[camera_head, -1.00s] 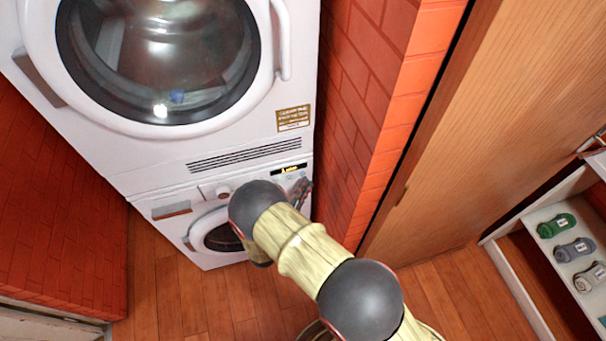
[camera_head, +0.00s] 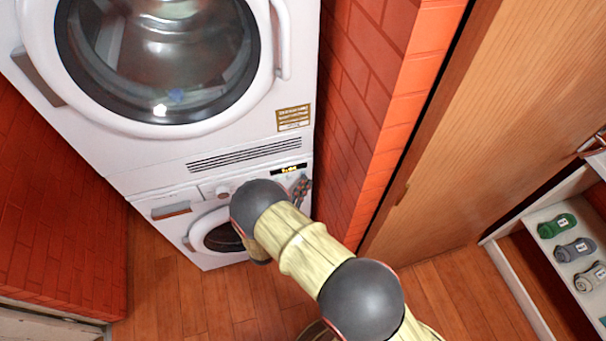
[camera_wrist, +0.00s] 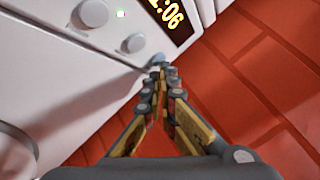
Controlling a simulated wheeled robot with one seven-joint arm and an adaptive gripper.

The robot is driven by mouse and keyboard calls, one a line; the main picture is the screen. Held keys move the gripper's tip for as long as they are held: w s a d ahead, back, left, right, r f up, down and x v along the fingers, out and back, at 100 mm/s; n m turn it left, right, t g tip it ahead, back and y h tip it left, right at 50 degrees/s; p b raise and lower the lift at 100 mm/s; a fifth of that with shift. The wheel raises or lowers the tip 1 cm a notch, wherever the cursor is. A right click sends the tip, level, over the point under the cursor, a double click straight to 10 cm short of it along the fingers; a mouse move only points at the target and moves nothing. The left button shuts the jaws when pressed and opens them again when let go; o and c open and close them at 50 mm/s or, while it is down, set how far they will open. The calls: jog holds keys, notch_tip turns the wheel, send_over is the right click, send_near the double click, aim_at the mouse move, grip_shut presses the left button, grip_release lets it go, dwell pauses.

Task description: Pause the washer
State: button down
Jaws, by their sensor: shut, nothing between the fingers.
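The washer (camera_head: 222,262) is the lower white machine, with a dark round door and a control strip along its top. Two round grey-white buttons, one (camera_wrist: 91,13) and another (camera_wrist: 133,43), sit left of the display. My gripper (camera_wrist: 160,66) is shut and empty, its tips at the panel near a small blue-grey button (camera_wrist: 158,60); whether they touch it I cannot tell. In the head view my gripper (camera_head: 301,187) is partly hidden by my arm.
A second white front-loader (camera_head: 235,150) is stacked on the washer. A red brick wall (camera_head: 345,130) stands close on the right side, near my gripper. Wooden floor lies in front.

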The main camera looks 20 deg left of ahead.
dwell(0.5)
jog(key=shift+s+d, duration=0.25)
jog(key=shift+s, duration=0.15)
jog(key=s+d, duration=0.1)
jog(key=s+d+p, duration=0.1)
jog(key=s, duration=0.1)
jog(key=s+d+p, duration=0.1)
jog(key=s, duration=0.1)
dwell(0.5)
jog(key=shift+s, duration=0.1)
dwell(0.7)
